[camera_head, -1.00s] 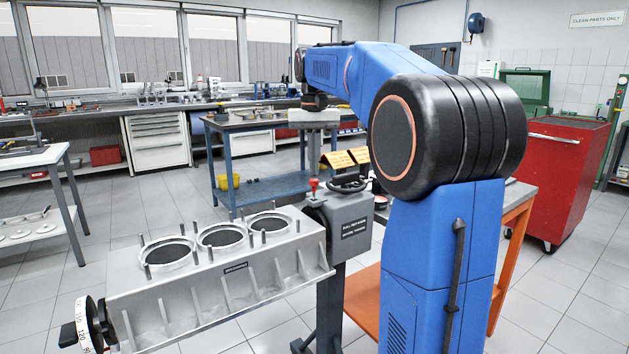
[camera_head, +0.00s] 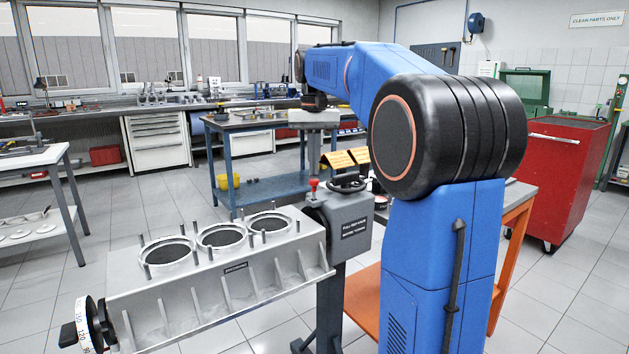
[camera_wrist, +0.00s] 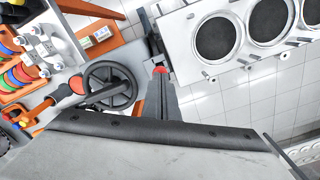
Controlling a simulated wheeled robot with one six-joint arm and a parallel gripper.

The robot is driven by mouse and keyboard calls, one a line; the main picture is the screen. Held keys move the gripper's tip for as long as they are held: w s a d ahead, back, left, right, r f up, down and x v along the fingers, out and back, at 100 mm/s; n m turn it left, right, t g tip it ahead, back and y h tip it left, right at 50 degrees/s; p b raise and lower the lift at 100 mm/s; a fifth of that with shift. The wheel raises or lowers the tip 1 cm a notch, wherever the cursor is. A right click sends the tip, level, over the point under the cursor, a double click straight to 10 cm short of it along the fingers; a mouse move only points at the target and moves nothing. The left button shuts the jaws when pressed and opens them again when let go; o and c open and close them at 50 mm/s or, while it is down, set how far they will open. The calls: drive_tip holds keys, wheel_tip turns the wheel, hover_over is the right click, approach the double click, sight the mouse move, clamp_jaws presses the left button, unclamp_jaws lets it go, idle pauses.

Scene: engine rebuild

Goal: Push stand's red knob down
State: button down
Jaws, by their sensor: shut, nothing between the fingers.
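The red knob (camera_head: 313,184) sits on top of the grey stand (camera_head: 350,215), just left of its black handwheel (camera_head: 347,183).
The engine block (camera_head: 225,275) with three bores is mounted on the stand's left side, with upright studs on top. A graduated dial (camera_head: 85,325) is at its far end. An orange-framed bench (camera_head: 515,225) and a red tool cabinet (camera_head: 565,180) are at the right. A blue workbench (camera_head: 255,125) stands behind.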

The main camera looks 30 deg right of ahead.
sight(314, 180)
drive_tip(key=shift+f, duration=0.9)
drive_tip(key=shift+r, duration=0.15)
idle(0.5)
drive_tip(key=shift+r, duration=3.35)
